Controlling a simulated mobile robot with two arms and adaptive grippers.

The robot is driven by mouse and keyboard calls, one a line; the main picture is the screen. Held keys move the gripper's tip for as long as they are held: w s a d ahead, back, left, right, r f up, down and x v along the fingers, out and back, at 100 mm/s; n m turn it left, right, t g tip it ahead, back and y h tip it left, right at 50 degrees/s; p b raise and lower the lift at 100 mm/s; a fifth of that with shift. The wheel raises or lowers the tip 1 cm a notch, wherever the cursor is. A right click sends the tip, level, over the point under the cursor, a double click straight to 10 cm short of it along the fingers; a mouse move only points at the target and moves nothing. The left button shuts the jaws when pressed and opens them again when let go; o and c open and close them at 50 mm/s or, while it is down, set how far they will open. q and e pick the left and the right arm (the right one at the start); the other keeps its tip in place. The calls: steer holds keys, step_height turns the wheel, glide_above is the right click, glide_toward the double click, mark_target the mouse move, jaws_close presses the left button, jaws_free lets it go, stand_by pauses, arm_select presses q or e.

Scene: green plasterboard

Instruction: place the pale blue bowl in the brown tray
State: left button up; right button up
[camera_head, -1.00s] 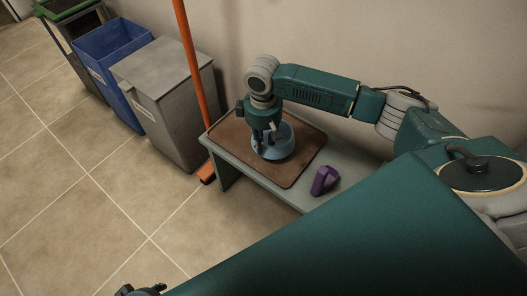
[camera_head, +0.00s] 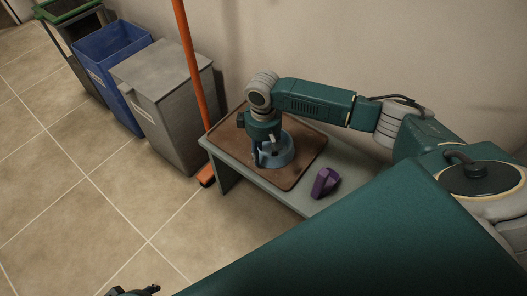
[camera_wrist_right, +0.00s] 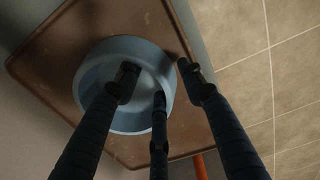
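The pale blue bowl (camera_head: 284,153) sits upright in the brown tray (camera_head: 304,142), which lies on a grey-green bench. The bowl also shows in the right wrist view (camera_wrist_right: 94,75), over the brown tray (camera_wrist_right: 45,60). My right gripper (camera_head: 264,152) is just above the bowl at its left side. In the right wrist view my right gripper (camera_wrist_right: 160,82) has its fingers spread: two over the bowl's inside, one outside the rim. Only a dark tip of my left gripper (camera_head: 134,292) shows at the bottom edge.
A purple object (camera_head: 325,182) stands on the grey-green bench (camera_head: 232,160), just off the tray's near right corner. An orange pole (camera_head: 190,65) stands left of the bench. A grey bin (camera_head: 165,95) and a blue bin (camera_head: 108,50) stand farther left. The tiled floor in front is clear.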

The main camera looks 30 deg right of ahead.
steer(key=shift+r, duration=0.1)
steer(key=shift+r, duration=0.3)
step_height(320, 180, up, 11)
steer(key=p, duration=0.3)
steer(key=s+a+f+t+y, duration=0.2)
steer(key=a+f, duration=0.3)
steer(key=a, duration=0.3)
steer(key=s+a+f+t+y, duration=0.1)
steer(key=a+f+t+y, duration=0.1)
steer(key=a+f, duration=0.5)
arm_select(q)
step_height(320, 180, down, 11)
steer(key=s, duration=0.2)
steer(key=shift+s+a+g, duration=0.15)
steer(key=shift+s+g, duration=0.15)
steer(key=shift+s, duration=0.1)
arm_select(e)
steer(key=s+d+f+m+h, duration=0.1)
steer(key=s+d+f, duration=0.3)
steer(key=s+f, duration=0.6)
steer(key=s+d+f+m+g+h, duration=0.1)
steer(key=s+d+f, duration=0.3)
steer(key=s+f, duration=0.6)
steer(key=shift+s+d+g+h, duration=0.2)
steer(key=shift+s+g+h, duration=0.1)
steer(key=shift+s+h, duration=0.6)
